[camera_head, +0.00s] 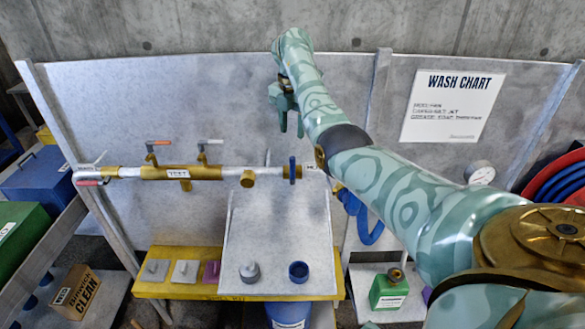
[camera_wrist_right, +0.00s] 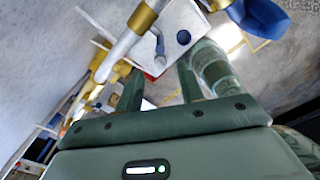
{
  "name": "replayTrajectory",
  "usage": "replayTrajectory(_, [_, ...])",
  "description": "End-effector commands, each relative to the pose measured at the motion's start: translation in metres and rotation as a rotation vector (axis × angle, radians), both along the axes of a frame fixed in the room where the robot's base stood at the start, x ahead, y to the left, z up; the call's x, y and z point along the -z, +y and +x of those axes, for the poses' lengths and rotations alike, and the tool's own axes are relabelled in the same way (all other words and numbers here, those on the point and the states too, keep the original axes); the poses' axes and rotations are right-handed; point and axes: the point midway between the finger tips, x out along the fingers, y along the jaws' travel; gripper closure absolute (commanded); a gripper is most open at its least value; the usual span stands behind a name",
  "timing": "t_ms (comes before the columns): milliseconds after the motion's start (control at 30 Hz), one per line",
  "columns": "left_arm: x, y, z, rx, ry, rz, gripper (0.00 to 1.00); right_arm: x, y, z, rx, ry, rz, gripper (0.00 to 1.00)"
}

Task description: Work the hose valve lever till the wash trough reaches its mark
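A grey pipe with brass fittings (camera_head: 180,172) runs along the upright panel. It carries a lever with an orange-red grip (camera_head: 158,142), a grey-gripped lever (camera_head: 208,142), a red-gripped lever (camera_head: 88,182) at the left end and a blue handwheel (camera_head: 292,170). Which one is the hose valve lever I cannot tell. My right gripper (camera_head: 288,112) is above the pipe's right end, apart from it. In the wrist view its fingers (camera_wrist_right: 160,85) are spread with nothing held between them. A sloped grey surface (camera_head: 275,215) may be the wash trough; no mark is readable. My left gripper is out of view.
A blue hose (camera_head: 362,220) hangs behind my right arm. A gauge (camera_head: 480,172) and the wash chart (camera_head: 453,105) are at right. The panel's upper left is clear.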

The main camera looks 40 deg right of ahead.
Motion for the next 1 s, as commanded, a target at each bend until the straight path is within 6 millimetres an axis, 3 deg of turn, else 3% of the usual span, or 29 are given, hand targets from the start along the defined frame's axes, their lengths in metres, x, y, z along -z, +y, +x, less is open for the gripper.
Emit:
replayTrajectory(300, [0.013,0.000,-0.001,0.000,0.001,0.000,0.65,0.084,0.000,-0.001,-0.001,0.004,-0.001,0.62])
replayTrajectory(500, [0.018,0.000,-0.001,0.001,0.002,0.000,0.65,0.119,0.000,0.000,-0.002,0.002,-0.003,0.62])
replayTrajectory(700, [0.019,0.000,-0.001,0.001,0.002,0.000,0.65,0.133,0.000,0.000,0.000,0.001,-0.003,0.62])
replayTrajectory(967, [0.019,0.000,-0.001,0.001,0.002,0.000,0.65,0.134,0.000,0.000,0.000,0.001,-0.004,0.62])
replayTrajectory(1000, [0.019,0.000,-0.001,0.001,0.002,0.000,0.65,0.134,0.000,0.000,0.000,0.001,-0.004,0.73])
